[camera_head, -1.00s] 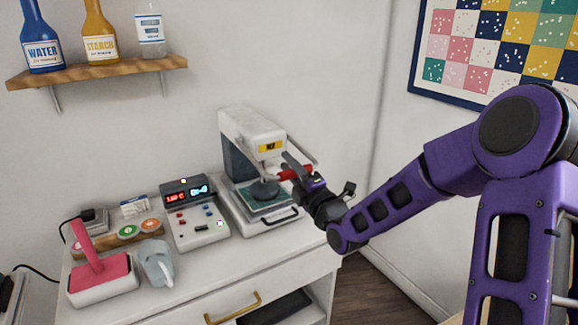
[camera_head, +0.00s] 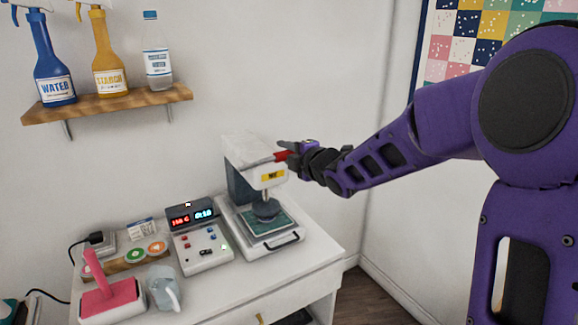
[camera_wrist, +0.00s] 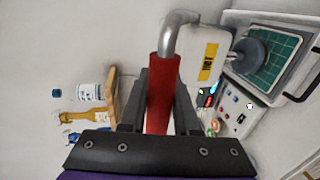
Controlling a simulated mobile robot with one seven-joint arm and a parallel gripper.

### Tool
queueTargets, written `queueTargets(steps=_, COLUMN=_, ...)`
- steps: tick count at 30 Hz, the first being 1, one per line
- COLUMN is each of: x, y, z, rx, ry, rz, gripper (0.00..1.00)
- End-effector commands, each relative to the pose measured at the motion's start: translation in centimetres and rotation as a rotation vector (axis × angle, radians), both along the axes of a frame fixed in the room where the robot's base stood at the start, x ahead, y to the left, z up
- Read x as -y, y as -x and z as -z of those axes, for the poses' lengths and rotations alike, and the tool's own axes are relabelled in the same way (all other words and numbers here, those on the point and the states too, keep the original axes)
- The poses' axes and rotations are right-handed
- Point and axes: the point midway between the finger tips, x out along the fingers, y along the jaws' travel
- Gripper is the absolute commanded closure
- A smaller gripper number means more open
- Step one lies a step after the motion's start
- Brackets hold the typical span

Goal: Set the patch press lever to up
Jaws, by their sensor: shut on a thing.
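The patch press (camera_head: 262,178) is a white machine with a yellow label, standing at the right end of the white counter. Its dark round pad (camera_head: 266,208) hangs above a green base mat (camera_head: 270,223). The lever's red handle (camera_head: 282,156) is now level with the top of the press head. In the wrist view the red handle (camera_wrist: 162,92) and its bent metal rod lie between my fingers. My gripper (camera_head: 287,152) is shut on the red handle. The fingers hide part of the handle in the head view.
Left of the press stands a control box (camera_head: 200,243) with lit displays. Further left are a light blue mug (camera_head: 163,287) and a pink-handled tool (camera_head: 108,296). A wooden shelf (camera_head: 110,104) with bottles is on the wall. Free space lies right of the counter.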

Motion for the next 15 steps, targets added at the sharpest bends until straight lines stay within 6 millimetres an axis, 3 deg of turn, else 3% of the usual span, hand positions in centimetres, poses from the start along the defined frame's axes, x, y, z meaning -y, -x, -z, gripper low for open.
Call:
queueTargets(steps=7, x=-1.3, y=-1.9, z=-2.7, rx=0.001, ry=0.000, rz=-0.001, gripper=1.00)
queueTargets(steps=15, x=-2.5, y=-3.6, z=-4.2, rx=-0.003, ry=0.001, rz=-0.002, gripper=1.00)
